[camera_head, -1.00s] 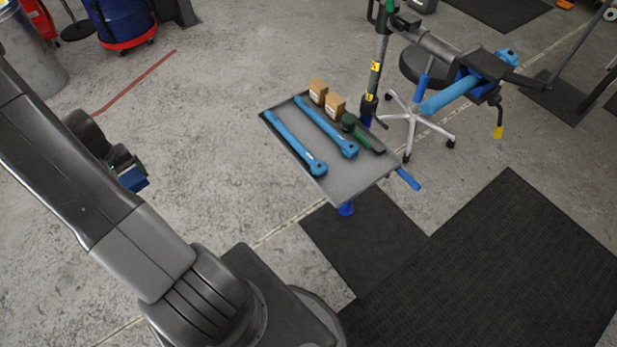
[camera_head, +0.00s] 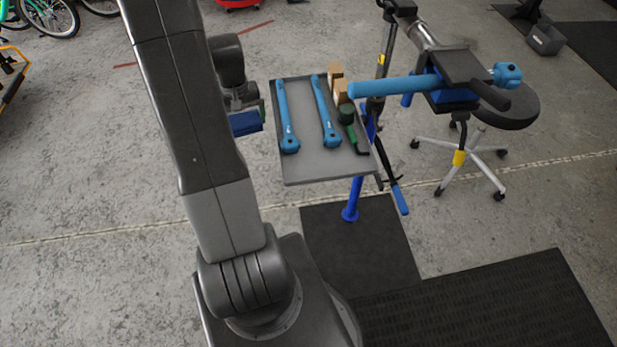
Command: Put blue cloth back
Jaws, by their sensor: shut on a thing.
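My gripper (camera_head: 243,107) is in the upper middle of the head view, partly hidden by its own wrist. It is shut on the blue cloth (camera_head: 246,124), which shows as a small, folded-looking dark blue block below the jaws. The cloth is in the air, just left of the grey tool tray (camera_head: 325,168) in the picture. I cannot tell its height against the tray, and the fingertips are hard to make out.
The tray holds two blue tools (camera_head: 325,112), small brown boxes (camera_head: 341,92) and a dark green item (camera_head: 347,114). A repair stand with a light blue tube (camera_head: 395,86) and a wheeled stool (camera_head: 520,105) stand to the right.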

